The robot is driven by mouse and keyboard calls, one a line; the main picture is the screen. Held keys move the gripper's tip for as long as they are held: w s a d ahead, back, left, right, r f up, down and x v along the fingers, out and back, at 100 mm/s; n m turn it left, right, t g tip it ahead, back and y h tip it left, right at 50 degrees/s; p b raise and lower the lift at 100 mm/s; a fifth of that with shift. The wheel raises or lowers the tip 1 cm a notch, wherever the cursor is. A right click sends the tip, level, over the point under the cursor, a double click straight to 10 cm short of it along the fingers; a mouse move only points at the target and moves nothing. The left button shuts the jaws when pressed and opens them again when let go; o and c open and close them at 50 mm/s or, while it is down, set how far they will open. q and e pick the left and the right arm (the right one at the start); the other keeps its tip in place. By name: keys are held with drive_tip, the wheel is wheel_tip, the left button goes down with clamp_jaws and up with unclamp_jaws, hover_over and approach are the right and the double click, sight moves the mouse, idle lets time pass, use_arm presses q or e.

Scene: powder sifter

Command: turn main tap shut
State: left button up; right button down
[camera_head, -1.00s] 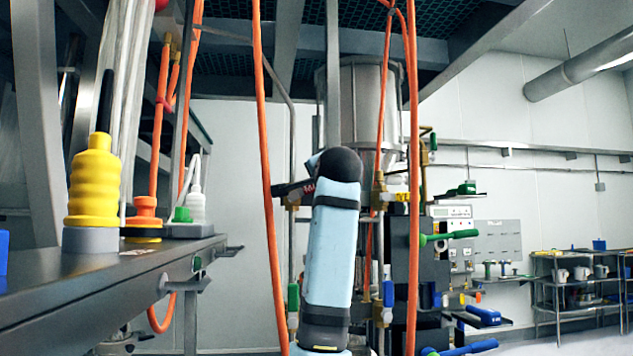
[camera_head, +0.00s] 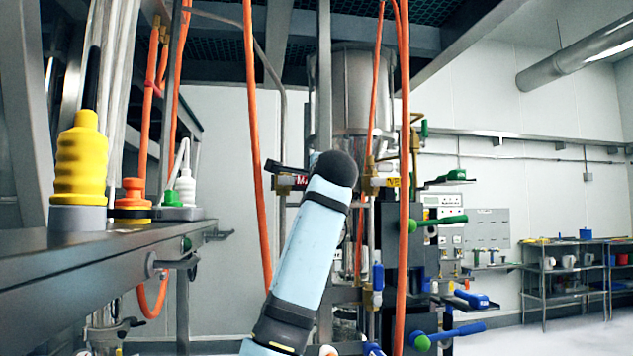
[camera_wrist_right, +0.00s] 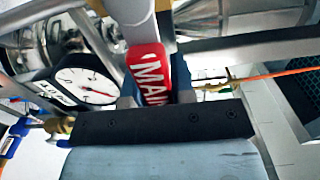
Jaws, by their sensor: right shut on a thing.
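The main tap shows as a red handle (camera_wrist_right: 150,74) with white lettering, partly readable as "MAIN", in the right wrist view. My right gripper (camera_wrist_right: 156,92) is shut on this handle, with a finger on each side of it. In the head view a small red part of the handle (camera_head: 299,182) shows just left of my light blue right arm. That arm leans up and to the right and hides most of the grip. The tap's valve body cannot be made out clearly. My left gripper is in neither view.
A white dial gauge (camera_wrist_right: 85,86) sits close left of the grip in the wrist view. Orange hoses (camera_head: 256,150) hang on both sides of my arm. A steel vessel (camera_head: 352,85) stands behind it. A dark bench (camera_head: 110,262) with a yellow bottle (camera_head: 81,160) is at left.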

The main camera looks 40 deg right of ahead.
drive_tip(key=c, duration=1)
unclamp_jaws()
drive_tip(key=shift+o, duration=0.2)
drive_tip(key=b+v, duration=0.3)
drive_tip(key=v, duration=1.1)
drive_tip(key=shift+d, duration=0.15)
